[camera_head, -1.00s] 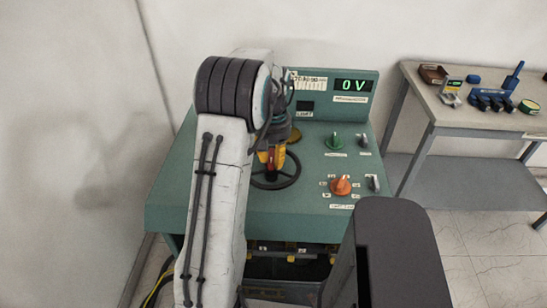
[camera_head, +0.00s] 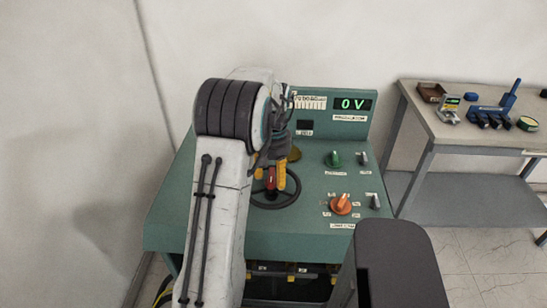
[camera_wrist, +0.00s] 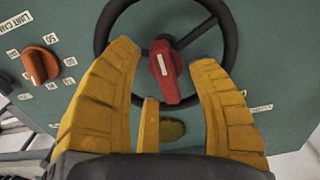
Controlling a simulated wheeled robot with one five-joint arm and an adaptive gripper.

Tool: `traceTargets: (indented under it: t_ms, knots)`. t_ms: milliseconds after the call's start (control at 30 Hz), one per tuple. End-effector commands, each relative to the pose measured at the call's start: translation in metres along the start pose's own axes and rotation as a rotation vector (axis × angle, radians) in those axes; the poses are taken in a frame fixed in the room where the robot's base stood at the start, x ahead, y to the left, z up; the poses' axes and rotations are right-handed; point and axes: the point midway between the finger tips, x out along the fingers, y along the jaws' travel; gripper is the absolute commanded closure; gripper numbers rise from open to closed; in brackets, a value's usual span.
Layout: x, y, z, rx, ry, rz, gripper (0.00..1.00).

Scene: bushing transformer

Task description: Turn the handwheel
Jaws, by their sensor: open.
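The black handwheel (camera_head: 287,199) lies on the sloped top of the green console, partly hidden by my arm in the head view. In the wrist view the handwheel (camera_wrist: 232,45) fills the upper middle, with a red pointer knob (camera_wrist: 165,72) at its hub. My gripper (camera_wrist: 168,55) has its yellow fingers spread apart, one on each side of the red knob, with a gap on both sides. The fingers overlap the near part of the rim in the picture; I cannot tell whether they touch it. The gripper (camera_head: 276,178) is also seen over the wheel in the head view.
The console (camera_head: 310,225) carries an orange selector knob (camera_head: 341,204), a green knob (camera_head: 334,159) and a display (camera_head: 353,104) reading 0 V. A grey workbench (camera_head: 440,130) with tools stands at right. A wall is close at left.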

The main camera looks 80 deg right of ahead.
Motion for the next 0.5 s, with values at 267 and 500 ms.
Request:
traceTargets:
  t_ms: [267,500]
  knots:
    - [-0.047,0.000,-0.001,0.000,0.005,0.001,0.47]
    - [-0.084,0.000,0.000,0.000,0.003,0.001,0.47]
